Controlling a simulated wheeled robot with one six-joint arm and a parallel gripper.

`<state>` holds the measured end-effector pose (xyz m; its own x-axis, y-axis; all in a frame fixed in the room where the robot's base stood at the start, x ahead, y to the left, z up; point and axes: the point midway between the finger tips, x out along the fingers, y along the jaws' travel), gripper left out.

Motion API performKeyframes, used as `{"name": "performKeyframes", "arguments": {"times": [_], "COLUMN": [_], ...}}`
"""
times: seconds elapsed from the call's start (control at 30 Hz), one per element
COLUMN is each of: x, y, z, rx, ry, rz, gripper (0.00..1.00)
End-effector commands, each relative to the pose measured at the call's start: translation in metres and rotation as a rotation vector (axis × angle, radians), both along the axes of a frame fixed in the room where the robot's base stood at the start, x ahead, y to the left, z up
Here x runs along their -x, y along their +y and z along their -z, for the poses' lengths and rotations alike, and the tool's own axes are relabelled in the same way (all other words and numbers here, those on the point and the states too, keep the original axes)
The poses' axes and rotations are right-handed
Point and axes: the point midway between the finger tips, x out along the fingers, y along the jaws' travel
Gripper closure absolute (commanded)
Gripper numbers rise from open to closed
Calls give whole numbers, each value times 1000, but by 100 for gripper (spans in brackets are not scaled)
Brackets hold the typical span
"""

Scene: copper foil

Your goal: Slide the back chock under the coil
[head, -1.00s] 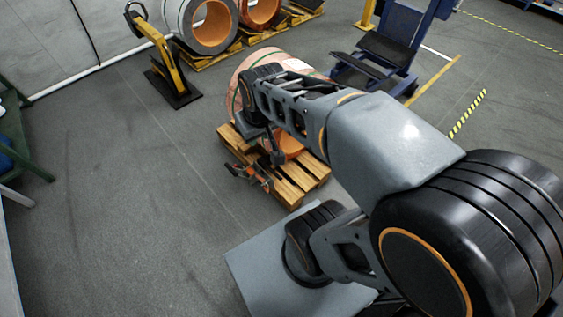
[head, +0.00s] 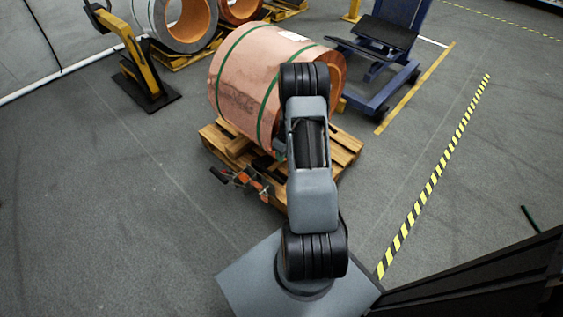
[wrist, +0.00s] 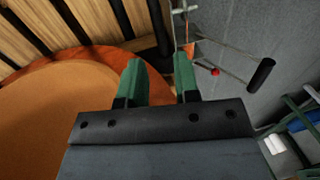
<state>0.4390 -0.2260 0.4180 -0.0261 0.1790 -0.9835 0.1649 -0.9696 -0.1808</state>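The copper coil (head: 245,85) lies on its side on a wooden pallet (head: 345,150), bound with green straps. In the wrist view its orange-brown end (wrist: 50,115) fills the lower left, close to my gripper. My gripper (wrist: 158,62) has two green fingers, apart, with nothing clearly held between them. A dark shape (head: 262,165) on the pallet at the coil's near side may be a chock. I cannot tell which chock is the back one.
An orange and black hand tool (head: 245,182) lies at the pallet's near left; it also shows in the wrist view (wrist: 262,72). A blue wheeled stand (head: 385,60) is behind right, a yellow stand (head: 135,60) at left.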

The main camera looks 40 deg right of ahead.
Motion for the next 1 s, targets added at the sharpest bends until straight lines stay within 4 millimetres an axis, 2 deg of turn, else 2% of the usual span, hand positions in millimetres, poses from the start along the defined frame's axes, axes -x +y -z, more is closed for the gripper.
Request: {"name": "performKeyframes", "arguments": {"times": [0.03, 0.2, 0.73, 0.87, 1.0], "x": [2, 6, 6, 7, 8], "y": [-3, -8, -6, -3, 1], "z": [13, 29, 36, 52, 76], "rx": [-5, -12, -15, -14, -15], "ry": [3, 6, 8, 8, 9], "rz": [1, -1, -3, -5, -5], "gripper": [71, 71, 71, 71, 71]}}
